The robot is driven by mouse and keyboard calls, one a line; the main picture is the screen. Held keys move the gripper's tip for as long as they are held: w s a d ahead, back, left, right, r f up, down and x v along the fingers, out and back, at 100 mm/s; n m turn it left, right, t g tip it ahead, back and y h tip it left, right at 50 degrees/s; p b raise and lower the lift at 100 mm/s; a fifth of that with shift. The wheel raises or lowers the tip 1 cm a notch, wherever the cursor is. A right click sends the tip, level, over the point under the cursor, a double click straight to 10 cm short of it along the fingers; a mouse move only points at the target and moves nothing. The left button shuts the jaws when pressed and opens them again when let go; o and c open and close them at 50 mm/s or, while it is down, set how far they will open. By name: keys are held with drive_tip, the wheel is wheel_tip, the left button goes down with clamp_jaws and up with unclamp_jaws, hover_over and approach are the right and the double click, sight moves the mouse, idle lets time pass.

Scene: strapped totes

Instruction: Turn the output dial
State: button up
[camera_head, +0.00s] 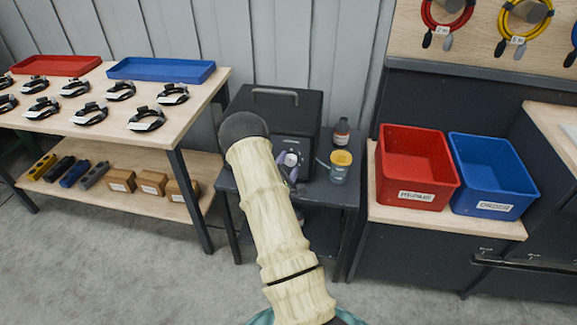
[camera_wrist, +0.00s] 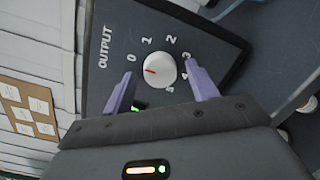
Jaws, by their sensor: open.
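The output dial (camera_wrist: 162,68) is a round white knob with a red pointer mark on a dark panel, under the word OUTPUT and ringed by numbers 0 to 5. In the wrist view its red mark points left, near the 0. My gripper (camera_wrist: 160,74) is open, with one purple finger on each side of the dial and visible gaps between fingers and knob. In the head view the dial (camera_head: 291,159) shows on the front of a dark box (camera_head: 268,105) with a top handle. My arm hides the box's left front and much of my gripper.
The box stands on a small dark table, with a yellow-topped cup (camera_head: 340,167) and a brown bottle (camera_head: 342,132) to its right. Red (camera_head: 417,195) and blue (camera_head: 492,207) bins stand farther right. A wooden table (camera_head: 75,128) with several strapped devices stands left.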

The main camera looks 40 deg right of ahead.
drive_tip(key=c, duration=0.9)
drive_tip(key=shift+d, duration=0.15)
drive_tip(key=shift+c, duration=0.4)
